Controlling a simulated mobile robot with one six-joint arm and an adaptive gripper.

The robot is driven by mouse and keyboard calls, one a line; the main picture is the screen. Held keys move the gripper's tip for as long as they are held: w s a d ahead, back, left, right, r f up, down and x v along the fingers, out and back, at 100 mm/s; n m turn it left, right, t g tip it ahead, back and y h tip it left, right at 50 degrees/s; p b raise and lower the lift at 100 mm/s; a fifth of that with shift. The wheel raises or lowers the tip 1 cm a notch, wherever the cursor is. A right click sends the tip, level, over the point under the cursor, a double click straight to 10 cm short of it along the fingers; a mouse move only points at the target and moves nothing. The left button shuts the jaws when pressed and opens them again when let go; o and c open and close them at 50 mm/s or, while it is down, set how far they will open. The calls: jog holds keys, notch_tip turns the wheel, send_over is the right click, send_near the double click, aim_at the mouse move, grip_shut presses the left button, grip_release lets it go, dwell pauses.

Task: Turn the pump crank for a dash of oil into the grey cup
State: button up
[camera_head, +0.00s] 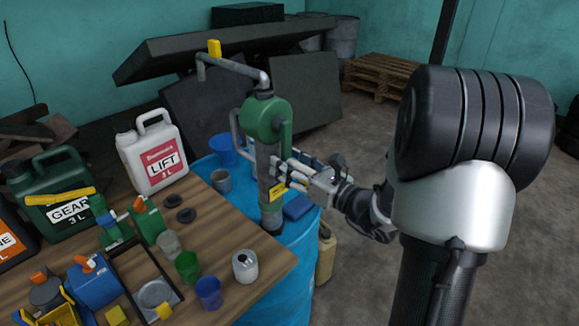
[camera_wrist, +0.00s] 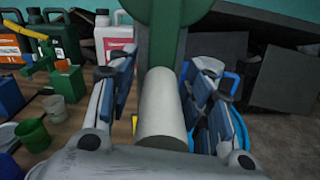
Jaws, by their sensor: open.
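The oil pump (camera_head: 267,120) has a green head on a grey column, standing on a blue drum. A bent grey bar with a yellow knob, seemingly its crank (camera_head: 214,48), reaches out left above the head. A grey cup (camera_head: 221,181) stands left of the column; a paler grey cup (camera_head: 168,243) stands on the table and also shows in the wrist view (camera_wrist: 55,107). My gripper (camera_head: 285,175) is open beside the pump column, below the green head. In the wrist view a pale cylinder (camera_wrist: 162,110) lies between its fingers; I cannot tell whether they touch it.
A blue cup (camera_head: 222,150) stands on the drum (camera_head: 300,250). Floor at right is clear.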

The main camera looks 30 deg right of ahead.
jog(key=shift+c, duration=0.5)
grip_shut()
dwell(0.3)
